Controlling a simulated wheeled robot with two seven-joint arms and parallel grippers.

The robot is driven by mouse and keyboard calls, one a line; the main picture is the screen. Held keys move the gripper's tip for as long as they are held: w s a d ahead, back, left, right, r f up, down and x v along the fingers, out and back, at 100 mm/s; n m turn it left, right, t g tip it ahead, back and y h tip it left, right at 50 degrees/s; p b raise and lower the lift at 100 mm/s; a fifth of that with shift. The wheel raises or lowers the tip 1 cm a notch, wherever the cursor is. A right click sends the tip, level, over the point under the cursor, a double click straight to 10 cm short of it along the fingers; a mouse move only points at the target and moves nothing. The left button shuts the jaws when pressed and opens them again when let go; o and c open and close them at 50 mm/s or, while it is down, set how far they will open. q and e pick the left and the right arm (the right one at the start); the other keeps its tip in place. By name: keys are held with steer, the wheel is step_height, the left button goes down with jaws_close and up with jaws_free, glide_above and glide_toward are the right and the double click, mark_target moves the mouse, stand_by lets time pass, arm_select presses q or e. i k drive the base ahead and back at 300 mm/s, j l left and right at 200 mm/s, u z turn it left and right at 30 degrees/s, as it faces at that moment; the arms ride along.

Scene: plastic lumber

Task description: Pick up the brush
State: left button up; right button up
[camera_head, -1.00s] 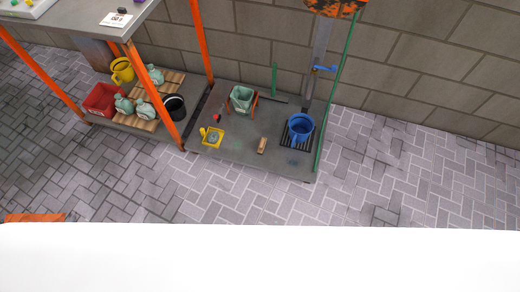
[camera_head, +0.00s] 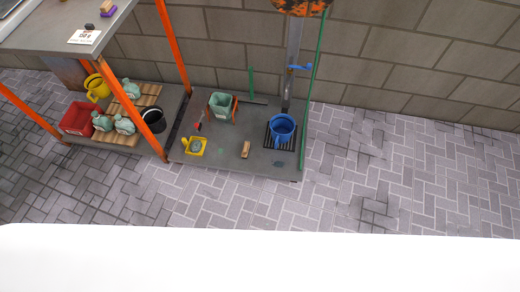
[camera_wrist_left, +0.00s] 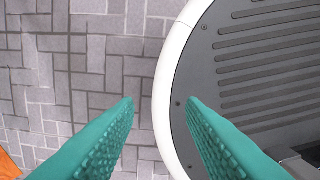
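A small tan, block-shaped thing (camera_head: 245,149) lies on the low grey platform and may be the brush; it is too small to be sure. A tan and purple thing (camera_head: 107,8) at the table's back edge could also be a brush. My left gripper (camera_wrist_left: 160,102) shows in the left wrist view with its two teal fingers apart and nothing between them. Below it are paving and part of my round base. Neither gripper shows in the head view.
The platform (camera_head: 230,168) also bears a blue bucket (camera_head: 282,127), a green bucket (camera_head: 220,104) and a yellow tray (camera_head: 195,147). Orange posts (camera_head: 172,45) hold up the table (camera_head: 60,33) at left. A shelf under it holds a red crate (camera_head: 77,119). Paving (camera_head: 400,170) is clear at right.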

mark_target(246, 145)
steer(key=i+j+z, duration=0.15)
steer(key=z, duration=0.25)
steer(key=i+j+z, duration=0.1)
steer(key=j+z, duration=0.3)
steer(key=i+j+z, duration=0.1)
steer(key=z, duration=0.3)
steer(key=j, duration=0.1)
